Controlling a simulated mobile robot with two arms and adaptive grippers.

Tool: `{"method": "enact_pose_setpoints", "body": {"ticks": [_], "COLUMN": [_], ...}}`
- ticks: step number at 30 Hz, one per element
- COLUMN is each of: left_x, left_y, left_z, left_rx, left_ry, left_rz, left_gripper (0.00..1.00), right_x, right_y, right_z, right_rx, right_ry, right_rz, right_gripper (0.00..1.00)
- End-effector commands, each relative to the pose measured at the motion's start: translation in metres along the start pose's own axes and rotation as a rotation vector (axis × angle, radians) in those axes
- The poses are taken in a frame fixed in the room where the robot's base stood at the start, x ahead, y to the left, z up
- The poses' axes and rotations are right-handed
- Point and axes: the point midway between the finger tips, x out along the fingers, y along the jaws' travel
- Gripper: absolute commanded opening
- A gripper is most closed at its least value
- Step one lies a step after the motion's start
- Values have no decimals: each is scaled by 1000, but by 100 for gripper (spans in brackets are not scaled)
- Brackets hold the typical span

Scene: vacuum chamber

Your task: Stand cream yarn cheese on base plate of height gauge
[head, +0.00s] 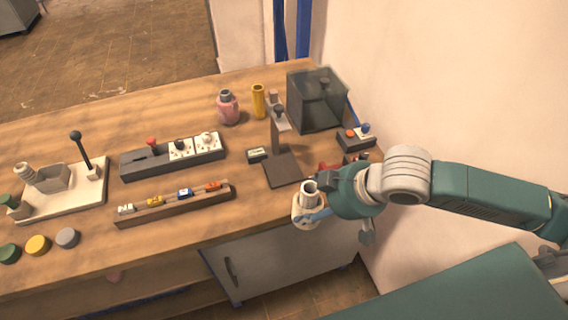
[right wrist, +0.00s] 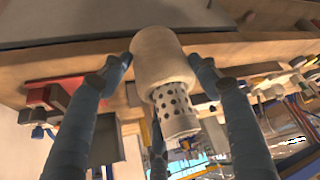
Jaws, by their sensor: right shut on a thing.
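The cream yarn cheese (head: 303,208) is a pale cylinder wound on a perforated white tube (right wrist: 176,112). My right gripper (head: 314,209) is shut on it and holds it near the table's front edge, in front of the height gauge. In the right wrist view the blue fingers press the cream winding (right wrist: 162,58) from both sides, and the tube sticks out of one end. The height gauge (head: 277,130) stands upright on the table, with a dark, flat, empty base plate (head: 283,171). My left gripper is out of view.
A small label block (head: 257,154) lies left of the plate. A wooden rack (head: 175,204) and a switch box (head: 172,157) lie farther left.

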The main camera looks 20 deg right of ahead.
Motion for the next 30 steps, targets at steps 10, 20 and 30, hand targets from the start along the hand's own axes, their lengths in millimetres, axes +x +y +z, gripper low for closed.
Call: {"method": "enact_pose_setpoints", "body": {"ticks": [10,20,30], "left_x": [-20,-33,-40], "left_y": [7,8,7], "left_z": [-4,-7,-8], "left_rx": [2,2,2], "left_ry": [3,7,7], "left_rz": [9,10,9], "left_gripper": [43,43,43], "right_x": [29,60,73], "right_y": [37,71,88], "right_z": [-53,-96,-118], "right_rx": [1,0,1], "right_ry": [5,2,3], "right_rz": [-1,-2,-1], "right_gripper": [29,29,29]}}
